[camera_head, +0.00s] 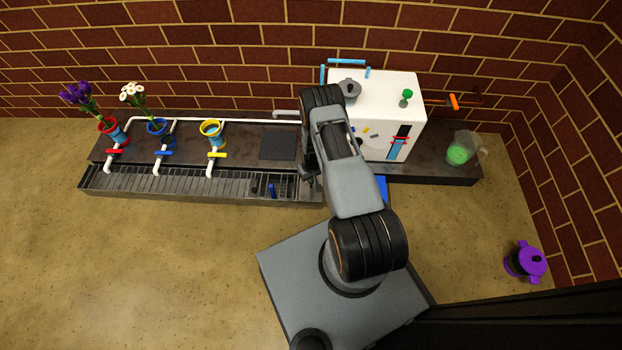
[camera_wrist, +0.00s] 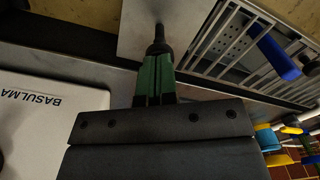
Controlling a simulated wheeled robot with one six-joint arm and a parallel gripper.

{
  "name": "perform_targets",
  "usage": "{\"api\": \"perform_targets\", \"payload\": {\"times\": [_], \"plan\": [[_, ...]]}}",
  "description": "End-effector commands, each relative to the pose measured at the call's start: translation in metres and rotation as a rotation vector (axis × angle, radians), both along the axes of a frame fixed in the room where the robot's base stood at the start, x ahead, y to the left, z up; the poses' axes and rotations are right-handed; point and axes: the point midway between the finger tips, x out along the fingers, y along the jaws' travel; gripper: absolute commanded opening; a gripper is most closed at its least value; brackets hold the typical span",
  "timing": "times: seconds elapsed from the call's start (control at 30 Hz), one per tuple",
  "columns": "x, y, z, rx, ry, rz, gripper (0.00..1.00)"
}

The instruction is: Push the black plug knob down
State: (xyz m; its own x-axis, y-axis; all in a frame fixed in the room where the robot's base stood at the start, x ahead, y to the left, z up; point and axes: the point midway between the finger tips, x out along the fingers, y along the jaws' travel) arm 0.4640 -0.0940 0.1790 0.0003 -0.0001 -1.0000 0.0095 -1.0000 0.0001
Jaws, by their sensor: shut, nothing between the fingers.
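The black plug knob (camera_wrist: 158,37) stands on a smooth grey metal plate (camera_wrist: 136,22) beside the drain grate in the wrist view. My gripper (camera_wrist: 156,62) has its green fingers shut and empty, pointing at the knob. The fingertips line up with the knob's near end; I cannot tell whether they touch it. In the head view, my gripper (camera_head: 310,176) hangs over the right end of the trough, and my arm hides the knob there.
The slatted grate (camera_head: 190,184) holds a blue handle (camera_head: 272,190), also in the wrist view (camera_wrist: 278,57). A white machine (camera_head: 392,100) stands right of my gripper. Coloured vases, such as the yellow one (camera_head: 211,129), line the counter at left.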

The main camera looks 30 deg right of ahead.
Motion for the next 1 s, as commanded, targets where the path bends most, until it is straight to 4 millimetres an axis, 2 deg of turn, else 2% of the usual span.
{"api": "perform_targets", "payload": {"times": [0.2,0.43,0.57,1.0], "plan": [[0.000,0.000,-0.011,0.000,0.000,0.000,0.00],[0.000,0.000,-0.001,0.000,0.000,0.000,0.00],[0.000,0.000,0.014,0.000,0.000,0.000,0.00],[0.000,0.000,0.079,0.000,0.001,0.000,0.00]]}}
